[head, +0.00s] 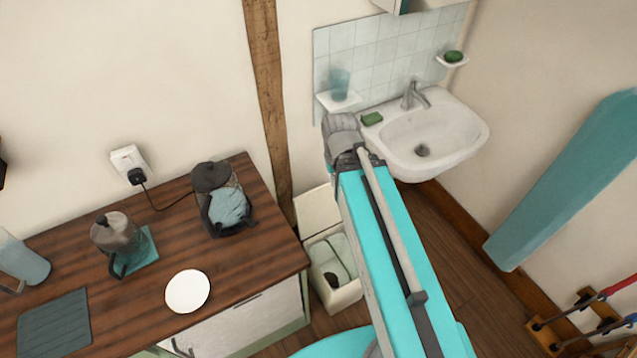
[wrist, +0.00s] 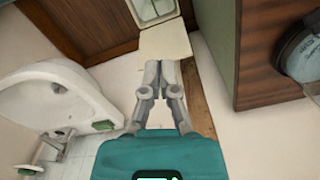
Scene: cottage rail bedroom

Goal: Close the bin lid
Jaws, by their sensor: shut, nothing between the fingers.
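The cream bin (head: 346,297) stands on the floor between the counter and the sink, with its lid (head: 318,212) raised at the wall side and its inside showing. In the wrist view, the open bin (wrist: 155,10) is at the top edge and the lid (wrist: 166,43) is just below it. My gripper (wrist: 163,63) is shut and empty. Its fingertips overlap the lid's lower edge in this view; I cannot tell whether they touch it. In the head view my arm covers part of the bin and lid, and I cannot make out the fingers.
The sink (head: 435,135) is at right. A wooden post (head: 268,90) runs up the wall. Open floor (head: 470,250) lies below the sink.

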